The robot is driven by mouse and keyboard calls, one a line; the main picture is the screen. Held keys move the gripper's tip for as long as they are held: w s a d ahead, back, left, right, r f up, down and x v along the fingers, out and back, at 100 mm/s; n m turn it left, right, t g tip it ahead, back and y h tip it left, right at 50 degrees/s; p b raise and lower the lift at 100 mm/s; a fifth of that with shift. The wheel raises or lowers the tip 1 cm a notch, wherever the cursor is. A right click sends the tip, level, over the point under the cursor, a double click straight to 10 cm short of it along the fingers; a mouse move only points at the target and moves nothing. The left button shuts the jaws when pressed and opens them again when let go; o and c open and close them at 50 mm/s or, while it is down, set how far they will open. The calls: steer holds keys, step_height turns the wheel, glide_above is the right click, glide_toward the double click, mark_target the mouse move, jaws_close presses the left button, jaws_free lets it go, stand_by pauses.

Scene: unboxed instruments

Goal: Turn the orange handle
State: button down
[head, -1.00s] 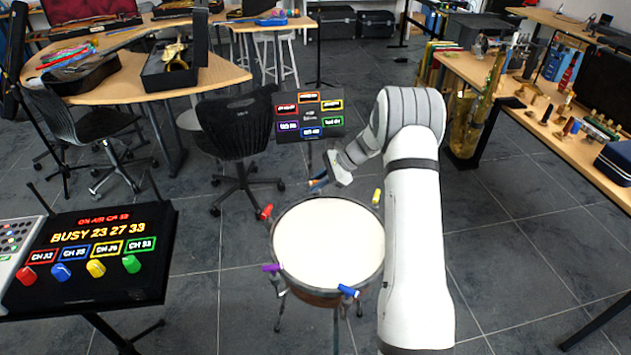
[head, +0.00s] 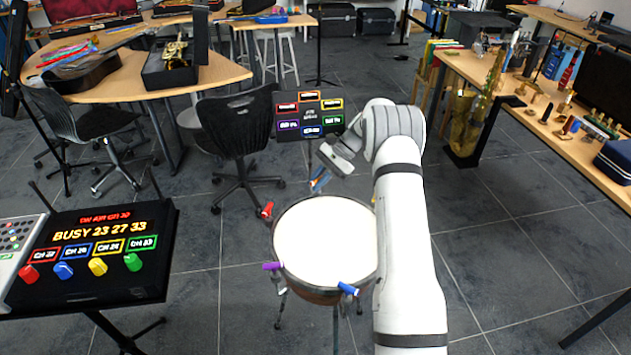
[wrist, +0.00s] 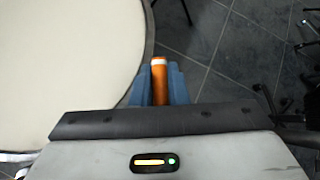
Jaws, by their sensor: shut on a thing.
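The orange handle (wrist: 158,82) stands at the drum's rim, and its end shows between my blue fingers in the wrist view. My gripper (wrist: 158,85) is shut on it, one finger at each side; in the head view my gripper (head: 318,182) is at the drum's far edge. The drum (head: 325,245) has a pale round head, and more coloured handles sit around its rim: red (head: 267,210), purple (head: 272,266) and blue (head: 348,289). A yellow one is almost wholly hidden behind my arm. The handle's lower part is hidden by my fingers.
A panel with coloured labels (head: 310,118) stands just behind the drum. A black chair (head: 236,130) is to its left. A black console with coloured knobs (head: 95,250) stands at the front left. Floor is open to the right of my arm.

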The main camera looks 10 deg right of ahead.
mark_target(318, 179)
steer(key=shift+w+d, duration=0.1)
steer(key=c, duration=1.4)
jaws_free()
steer(key=shift+c, duration=0.2)
step_height(318, 179, up, 10)
steer(key=shift+o, duration=0.3)
